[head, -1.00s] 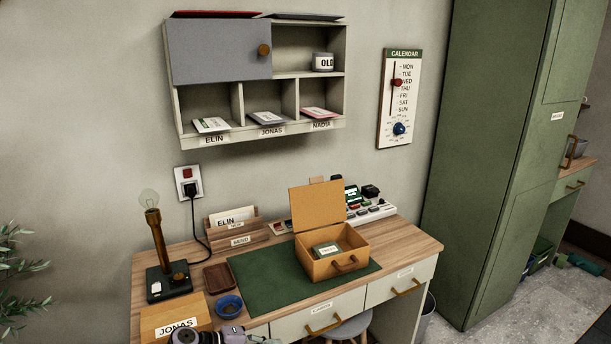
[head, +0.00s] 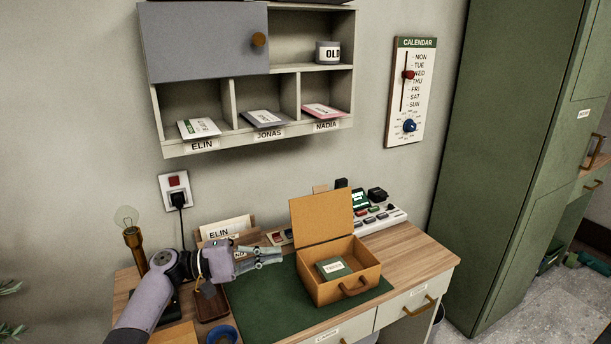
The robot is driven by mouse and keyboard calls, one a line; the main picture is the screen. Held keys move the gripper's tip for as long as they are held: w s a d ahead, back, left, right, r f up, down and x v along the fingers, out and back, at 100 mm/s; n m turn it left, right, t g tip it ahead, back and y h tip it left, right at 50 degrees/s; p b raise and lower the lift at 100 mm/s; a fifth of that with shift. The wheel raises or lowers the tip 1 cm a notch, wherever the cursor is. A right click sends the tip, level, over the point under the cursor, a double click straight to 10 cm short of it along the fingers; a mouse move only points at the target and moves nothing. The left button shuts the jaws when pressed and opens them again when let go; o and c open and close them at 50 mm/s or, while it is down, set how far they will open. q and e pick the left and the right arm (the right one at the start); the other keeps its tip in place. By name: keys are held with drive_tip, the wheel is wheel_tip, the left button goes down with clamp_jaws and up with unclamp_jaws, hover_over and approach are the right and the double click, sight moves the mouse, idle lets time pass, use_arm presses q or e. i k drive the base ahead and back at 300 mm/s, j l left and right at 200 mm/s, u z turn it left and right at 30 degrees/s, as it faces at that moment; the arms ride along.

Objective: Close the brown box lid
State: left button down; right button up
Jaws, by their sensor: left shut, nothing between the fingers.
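The brown box (head: 352,278) stands on the green desk mat (head: 262,318) with a brown handle on its front. Its lid (head: 321,217) is open and stands up at the back, leaning slightly backward. A small dark green labelled packet (head: 333,268) lies inside. My left gripper (head: 278,254) is shut and empty, to the left of the box and lid, pointing right toward them. It is apart from the lid, and it hides part of the letter holder behind. My right gripper is not in view.
A lamp (head: 133,247) stands behind my left arm, and a blue bowl (head: 221,336) sits at the front left. A white device with buttons (head: 380,219) stands behind the box to the right. The wall shelf (head: 255,143) hangs above. The desk right of the box is clear.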

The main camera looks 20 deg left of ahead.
sight(326, 215)
drive_tip(key=i+j, duration=0.3)
drive_tip(key=i, duration=0.15)
drive_tip(key=i+j, duration=0.3)
drive_tip(key=i, duration=0.2)
